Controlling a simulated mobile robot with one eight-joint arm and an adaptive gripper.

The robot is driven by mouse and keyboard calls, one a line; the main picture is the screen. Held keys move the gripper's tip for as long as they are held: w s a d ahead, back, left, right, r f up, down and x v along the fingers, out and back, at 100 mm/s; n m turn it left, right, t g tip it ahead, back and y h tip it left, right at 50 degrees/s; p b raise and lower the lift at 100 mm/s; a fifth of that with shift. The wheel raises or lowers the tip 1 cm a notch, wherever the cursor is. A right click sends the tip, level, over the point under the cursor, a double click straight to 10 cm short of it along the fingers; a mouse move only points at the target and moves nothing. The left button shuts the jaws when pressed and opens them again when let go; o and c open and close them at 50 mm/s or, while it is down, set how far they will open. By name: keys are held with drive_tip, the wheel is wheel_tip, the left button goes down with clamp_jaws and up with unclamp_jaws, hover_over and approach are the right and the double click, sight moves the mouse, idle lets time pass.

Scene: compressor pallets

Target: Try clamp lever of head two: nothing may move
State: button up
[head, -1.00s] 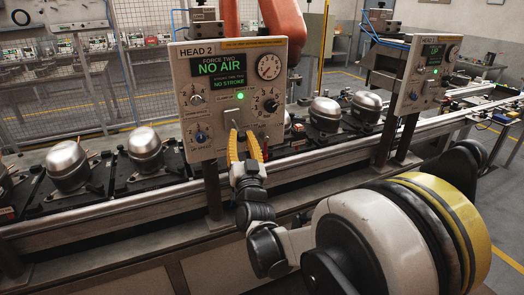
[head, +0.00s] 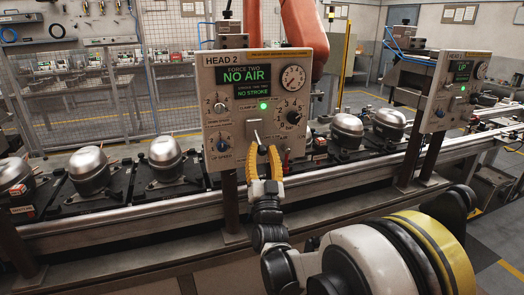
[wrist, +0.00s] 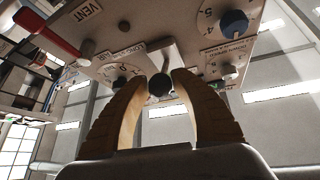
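The head two panel (head: 218,73) stands upright in the middle of the head view. Its screen (head: 250,80) reads "FORCE TWO NO AIR" and "NO STROKE", and a green lamp (head: 264,106) is lit. The clamp lever (head: 254,132) sticks out from a small plate under the lamp. My gripper (head: 263,147) is at the lever's end, its two yellow fingers apart. In the wrist view the lever's dark round knob (wrist: 159,85) sits between the fingertips (wrist: 161,77). The fingers look open around it; whether either touches it is unclear.
The panel also carries a gauge (head: 293,78), knobs and a red lever (wrist: 50,35) by the "VENT" label. Compressors (head: 89,170) on black pallets line the conveyor behind it. A second panel (head: 435,115) stands at the right. An orange robot arm (head: 300,40) is behind.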

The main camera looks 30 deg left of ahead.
drive_tip(key=shift+o, duration=1.2)
drive_tip(key=v, duration=1.2)
